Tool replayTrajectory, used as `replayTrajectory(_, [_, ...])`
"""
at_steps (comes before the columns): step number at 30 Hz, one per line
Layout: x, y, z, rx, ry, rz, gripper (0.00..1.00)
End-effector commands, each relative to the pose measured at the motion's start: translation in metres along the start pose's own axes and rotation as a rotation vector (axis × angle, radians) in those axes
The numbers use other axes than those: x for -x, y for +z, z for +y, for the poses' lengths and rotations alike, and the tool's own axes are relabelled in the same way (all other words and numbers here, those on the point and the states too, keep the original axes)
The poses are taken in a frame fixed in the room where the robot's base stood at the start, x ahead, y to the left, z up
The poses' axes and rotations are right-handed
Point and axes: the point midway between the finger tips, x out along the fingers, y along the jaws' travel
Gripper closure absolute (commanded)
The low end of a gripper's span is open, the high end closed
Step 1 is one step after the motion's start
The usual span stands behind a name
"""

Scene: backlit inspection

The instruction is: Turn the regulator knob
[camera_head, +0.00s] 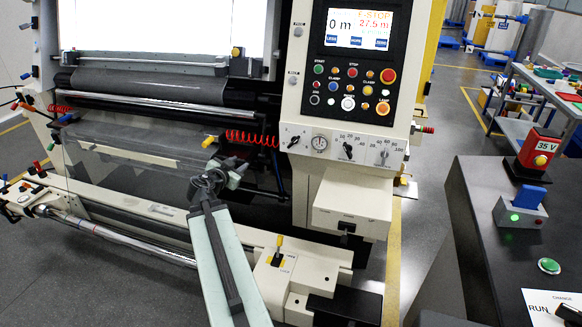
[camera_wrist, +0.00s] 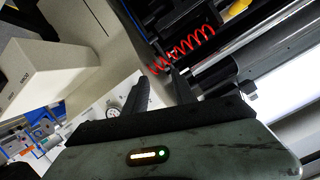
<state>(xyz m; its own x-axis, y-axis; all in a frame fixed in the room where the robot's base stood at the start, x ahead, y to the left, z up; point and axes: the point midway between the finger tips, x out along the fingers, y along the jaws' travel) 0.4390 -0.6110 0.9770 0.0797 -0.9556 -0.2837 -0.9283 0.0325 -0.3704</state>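The light panel under the screen carries a round gauge (camera_head: 319,142), a black knob on a numbered scale (camera_head: 348,150), a pale knob on a similar scale (camera_head: 384,154) and a black selector (camera_head: 295,141). The labels are too small to tell which knob is the regulator. My gripper (camera_head: 233,165) is left of and below this panel, apart from every knob. In the wrist view its two dark fingers (camera_wrist: 158,76) stand apart with nothing between them. A round gauge (camera_wrist: 113,113) shows left of the fingers; the knobs are not clear there.
A red coiled hose (camera_head: 250,138) hangs behind my gripper; it also shows in the wrist view (camera_wrist: 183,52). A pale box (camera_head: 352,205) juts out below the panel. A yellow-handled lever (camera_head: 278,250) stands below. A dark bench (camera_head: 475,200) is at right.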

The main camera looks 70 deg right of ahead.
Motion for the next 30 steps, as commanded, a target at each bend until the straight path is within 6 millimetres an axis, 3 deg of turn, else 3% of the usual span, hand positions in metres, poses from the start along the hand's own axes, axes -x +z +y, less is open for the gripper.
replayTrajectory(1, [-0.034,-0.010,0.039,-0.079,-0.007,0.084,0.68])
replayTrajectory(3, [-0.060,-0.039,0.072,-0.173,-0.045,0.170,0.68])
replayTrajectory(6, [-0.081,-0.065,0.105,-0.253,-0.090,0.235,0.68])
replayTrajectory(9, [-0.089,-0.078,0.120,-0.291,-0.116,0.257,0.68])
replayTrajectory(17, [-0.096,-0.086,0.121,-0.304,-0.125,0.262,0.68])
replayTrajectory(30, [-0.162,-0.103,0.114,-0.304,-0.126,0.261,0.68])
